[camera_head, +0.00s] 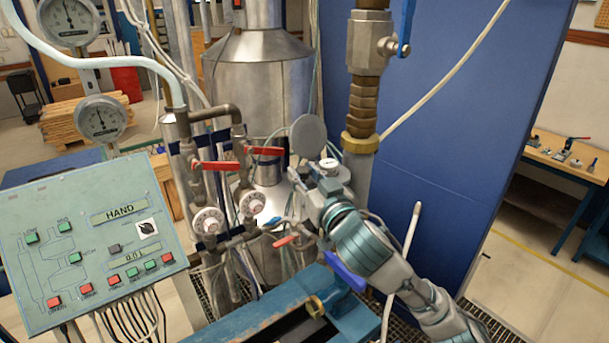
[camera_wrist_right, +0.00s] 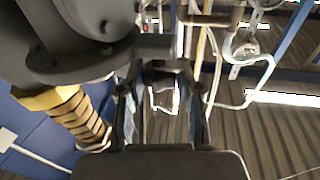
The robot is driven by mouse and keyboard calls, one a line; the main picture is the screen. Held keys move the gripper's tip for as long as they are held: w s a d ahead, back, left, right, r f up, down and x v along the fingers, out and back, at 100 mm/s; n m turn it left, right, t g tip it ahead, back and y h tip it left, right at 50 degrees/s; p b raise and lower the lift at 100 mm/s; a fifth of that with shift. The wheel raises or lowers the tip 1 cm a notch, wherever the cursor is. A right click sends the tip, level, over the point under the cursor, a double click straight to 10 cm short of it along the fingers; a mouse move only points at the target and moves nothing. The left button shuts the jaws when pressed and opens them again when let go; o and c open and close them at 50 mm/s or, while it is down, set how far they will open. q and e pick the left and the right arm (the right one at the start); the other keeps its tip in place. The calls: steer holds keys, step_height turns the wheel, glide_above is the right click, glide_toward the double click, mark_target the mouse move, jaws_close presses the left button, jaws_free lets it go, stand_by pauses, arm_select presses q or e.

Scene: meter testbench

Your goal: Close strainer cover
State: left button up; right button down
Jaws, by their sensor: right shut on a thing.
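The round grey disc that looks like the strainer cover (camera_head: 308,136) stands raised, its flat face showing, left of the brass-fitted pipe in the head view. My right gripper (camera_head: 306,182) is just below it, its arm coming from the lower right. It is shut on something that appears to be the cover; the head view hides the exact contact. In the right wrist view its two fingers (camera_wrist_right: 162,105) reach upward with a dark part between their tips. A dark grey body (camera_wrist_right: 90,40) fills the upper left there. My left gripper is not in view.
A vertical pipe with brass fittings (camera_head: 362,95) stands close beside my right gripper. Red-handled valves (camera_head: 215,166) and dials stand to the left, with a control panel (camera_head: 95,240) at the far left. A blue beam (camera_head: 260,318) lies below; a blue wall panel (camera_head: 460,110) is at right.

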steer(key=c, duration=0.8)
jaws_free()
steer(key=shift+a+f, duration=0.15)
steer(key=shift+f, duration=0.3)
steer(key=shift+o, duration=0.2)
steer(key=shift+r, duration=0.15)
steer(key=shift+r, duration=0.1)
steer(key=v, duration=1.2)
steer(key=shift+w, duration=0.1)
